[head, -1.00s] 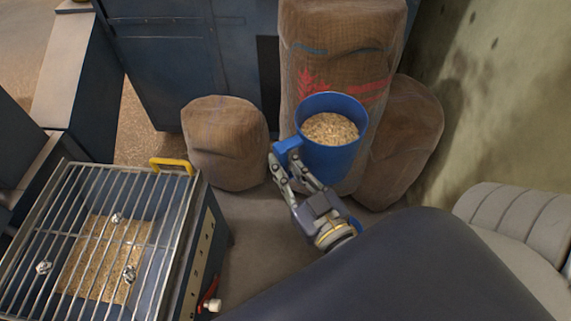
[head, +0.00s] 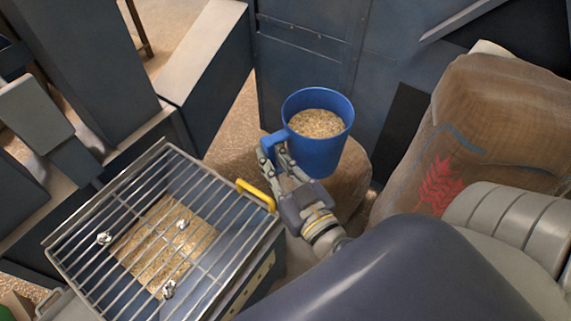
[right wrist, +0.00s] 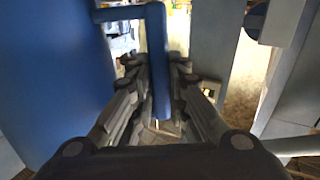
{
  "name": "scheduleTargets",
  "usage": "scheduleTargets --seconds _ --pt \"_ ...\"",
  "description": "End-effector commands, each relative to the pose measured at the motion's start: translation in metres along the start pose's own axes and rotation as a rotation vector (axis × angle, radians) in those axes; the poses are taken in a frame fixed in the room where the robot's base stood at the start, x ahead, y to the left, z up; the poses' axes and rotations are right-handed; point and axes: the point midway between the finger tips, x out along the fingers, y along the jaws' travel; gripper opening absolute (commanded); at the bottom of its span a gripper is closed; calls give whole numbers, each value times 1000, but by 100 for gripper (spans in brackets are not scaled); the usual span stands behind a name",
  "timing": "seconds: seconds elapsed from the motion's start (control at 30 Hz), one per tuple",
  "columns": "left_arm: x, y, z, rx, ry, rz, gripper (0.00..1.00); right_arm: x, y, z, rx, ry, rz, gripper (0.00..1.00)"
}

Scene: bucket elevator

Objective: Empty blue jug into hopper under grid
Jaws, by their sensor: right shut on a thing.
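The blue jug (head: 322,150) is upright and nearly full of grain (head: 318,123). My right gripper (head: 277,158) is shut on its handle and holds it up to the right of the hopper. In the right wrist view the blue handle (right wrist: 156,60) stands between the fingers, with the jug's side (right wrist: 55,80) at the left. The hopper (head: 262,262) is at lower left in the head view, covered by a metal bar grid (head: 165,228) with a yellow handle (head: 256,195) on its edge. My left gripper is out of view.
A large sack with a red print (head: 490,130) stands at the right. A smaller sack (head: 352,180) is behind and below the jug. Dark blue metal cabinets (head: 300,60) stand at the back. Grain is spread on the floor (head: 228,125) between the machines.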

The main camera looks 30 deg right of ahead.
Motion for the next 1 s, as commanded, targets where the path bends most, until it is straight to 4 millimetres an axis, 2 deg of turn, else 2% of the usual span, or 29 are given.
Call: scheduleTargets --seconds 0.2,0.4,0.63,1.0 --pt "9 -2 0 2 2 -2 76 31 -1 -7 -2 12 -2 0" --pt "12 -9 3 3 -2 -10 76 47 -4 -10 -7 5 -17 0" --pt "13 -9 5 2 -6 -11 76 52 -6 -11 -9 1 -25 0" --pt "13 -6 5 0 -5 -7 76 47 -7 -8 -3 -1 -27 0"
